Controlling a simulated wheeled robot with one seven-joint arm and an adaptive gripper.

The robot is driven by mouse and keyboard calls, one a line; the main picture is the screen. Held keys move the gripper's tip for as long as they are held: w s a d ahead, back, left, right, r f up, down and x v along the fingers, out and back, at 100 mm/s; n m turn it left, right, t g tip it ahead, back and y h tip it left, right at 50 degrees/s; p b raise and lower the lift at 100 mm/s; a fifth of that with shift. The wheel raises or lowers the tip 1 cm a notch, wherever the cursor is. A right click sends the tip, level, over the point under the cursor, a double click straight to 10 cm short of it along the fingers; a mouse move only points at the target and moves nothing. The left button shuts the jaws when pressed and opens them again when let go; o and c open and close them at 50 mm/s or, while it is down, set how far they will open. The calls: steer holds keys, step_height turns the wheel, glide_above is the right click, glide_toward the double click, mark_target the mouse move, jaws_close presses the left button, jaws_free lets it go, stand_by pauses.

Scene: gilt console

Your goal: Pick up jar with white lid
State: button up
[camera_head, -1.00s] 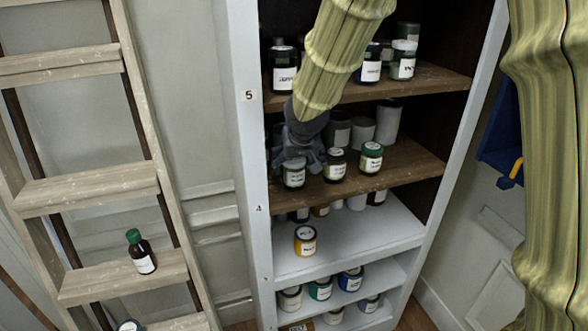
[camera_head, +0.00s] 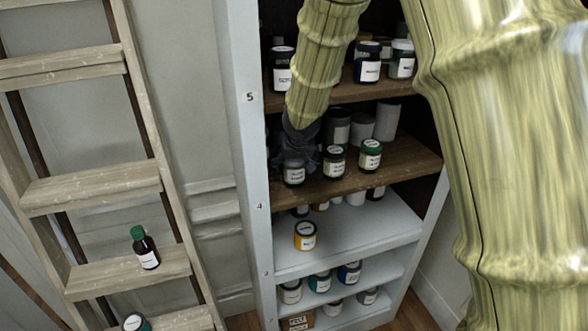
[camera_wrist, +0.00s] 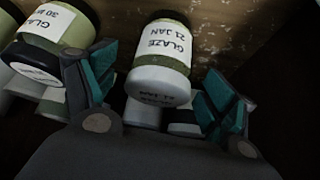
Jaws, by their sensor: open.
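A jar with a white lid (camera_wrist: 159,84) and a label reading "GLAZE 21 JAN" is between the fingers in the wrist view. In the head view it appears to be the front-left jar (camera_head: 293,175) on the wooden middle shelf (camera_head: 405,163). My gripper (camera_wrist: 157,92) is open, with one teal-padded finger on each side of the jar's lid. In the head view my gripper (camera_head: 296,158) is dark and hangs low over that jar, hiding part of it. I cannot tell whether the fingers touch it.
A dark-lidded jar (camera_head: 334,163) and a green-lidded jar (camera_head: 370,155) stand to the right. In the wrist view another glaze jar (camera_wrist: 58,28) is close beside the left finger. Several taller containers stand behind. The shelf above (camera_head: 408,84) holds more jars. A ladder (camera_head: 92,190) stands left.

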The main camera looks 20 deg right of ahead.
steer(key=shift+w+f, duration=0.1)
steer(key=shift+f, duration=0.05)
steer(key=shift+c, duration=0.2)
steer(key=c, duration=1.3)
steer(key=shift+c, duration=0.2)
steer(key=shift+b, duration=0.75)
